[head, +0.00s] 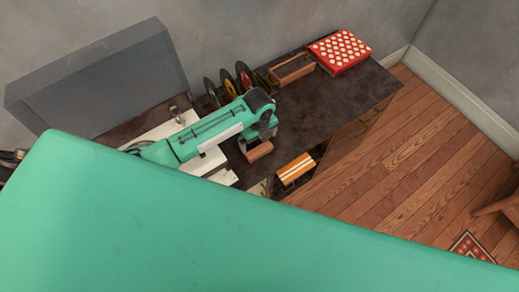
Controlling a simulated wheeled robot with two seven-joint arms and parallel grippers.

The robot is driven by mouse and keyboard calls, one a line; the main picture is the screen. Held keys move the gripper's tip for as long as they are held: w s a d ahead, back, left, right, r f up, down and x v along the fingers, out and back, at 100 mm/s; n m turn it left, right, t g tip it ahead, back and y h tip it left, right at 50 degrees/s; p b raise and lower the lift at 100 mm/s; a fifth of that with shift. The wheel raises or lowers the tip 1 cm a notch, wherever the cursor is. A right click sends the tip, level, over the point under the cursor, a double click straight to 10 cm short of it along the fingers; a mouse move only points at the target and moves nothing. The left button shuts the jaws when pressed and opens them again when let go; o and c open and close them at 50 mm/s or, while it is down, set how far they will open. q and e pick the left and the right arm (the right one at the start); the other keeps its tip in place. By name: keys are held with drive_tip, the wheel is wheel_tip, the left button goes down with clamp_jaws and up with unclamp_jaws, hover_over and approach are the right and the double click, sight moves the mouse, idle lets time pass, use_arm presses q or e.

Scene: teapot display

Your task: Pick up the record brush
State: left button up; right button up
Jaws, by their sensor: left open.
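A small brown wooden block, which looks like the record brush (260,152), lies near the front edge of the dark tabletop (345,97). My left gripper (262,139) is open, with its dark fingers right above and beside the block in the picture. I cannot tell whether the fingers touch it or stand on both sides of it. My left arm reaches in from the left over a white surface and hides part of it. My right gripper is not in view.
Several upright records (228,82) stand behind the gripper. A wooden tray (293,70) and a red box with pale spots (340,49) sit at the back. A grey lid (100,78) stands at left. An orange striped item (296,169) is below the front edge. The tabletop's right side is clear.

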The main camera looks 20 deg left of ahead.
sight(259, 150)
use_arm(q)
drive_tip(key=shift+f, duration=0.8)
drive_tip(key=shift+s+f, duration=0.1)
drive_tip(key=shift+f, duration=0.1)
drive_tip(key=f+p, duration=0.1)
drive_tip(key=f, duration=0.1)
drive_tip(key=f+p, duration=0.1)
drive_tip(key=f, duration=0.1)
drive_tip(key=shift+s+d, duration=0.2)
drive_tip(key=shift+f, duration=0.45)
drive_tip(key=c, duration=0.6)
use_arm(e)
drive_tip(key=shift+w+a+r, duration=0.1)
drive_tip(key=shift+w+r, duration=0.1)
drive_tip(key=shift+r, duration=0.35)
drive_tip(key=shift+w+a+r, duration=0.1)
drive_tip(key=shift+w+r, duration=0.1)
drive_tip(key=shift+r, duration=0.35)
